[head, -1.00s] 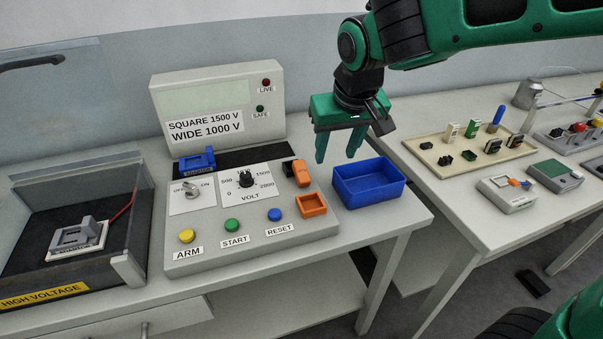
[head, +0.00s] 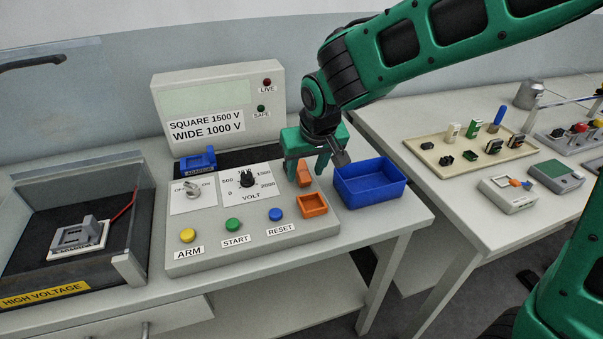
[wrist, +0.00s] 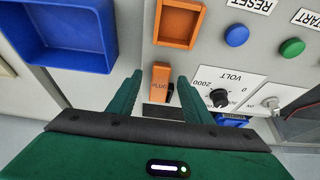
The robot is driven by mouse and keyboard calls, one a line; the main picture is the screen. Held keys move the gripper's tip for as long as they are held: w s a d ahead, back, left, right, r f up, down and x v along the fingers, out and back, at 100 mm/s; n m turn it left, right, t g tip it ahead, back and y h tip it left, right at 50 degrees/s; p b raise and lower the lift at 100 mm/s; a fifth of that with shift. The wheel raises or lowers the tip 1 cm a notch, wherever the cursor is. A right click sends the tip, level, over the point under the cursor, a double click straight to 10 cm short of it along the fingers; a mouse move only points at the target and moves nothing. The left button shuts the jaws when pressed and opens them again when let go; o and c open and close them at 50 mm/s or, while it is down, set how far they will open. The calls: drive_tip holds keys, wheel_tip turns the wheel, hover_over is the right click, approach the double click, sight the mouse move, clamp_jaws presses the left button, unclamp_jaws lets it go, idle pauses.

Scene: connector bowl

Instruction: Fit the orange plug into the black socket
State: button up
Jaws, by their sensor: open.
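The orange plug (head: 304,174) stands at the right side of the grey control panel, above an orange square frame. It also shows in the wrist view (wrist: 161,77), between my fingers. A small black part (wrist: 171,94) beside the plug looks like the black socket; my gripper hides it in the head view. I cannot tell whether the plug is seated in it. My gripper (head: 307,173) is open and points down over the plug, with one finger on each side. In the wrist view my gripper (wrist: 160,80) shows a gap around the plug.
The orange square frame (head: 326,206) is just in front of the plug. A blue bin (head: 372,203) stands close on the right. The volt knob (head: 246,180) and the blue reset button (head: 275,214) are to the left. A blue part (head: 197,161) lies at the panel's back.

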drive_tip(key=shift+w+a+f, duration=0.1)
drive_tip(key=shift+w+f, duration=0.15)
drive_tip(key=shift+f, duration=0.45)
drive_tip(key=shift+c, duration=0.6)
clamp_jaws()
drive_tip(key=shift+r, duration=0.15)
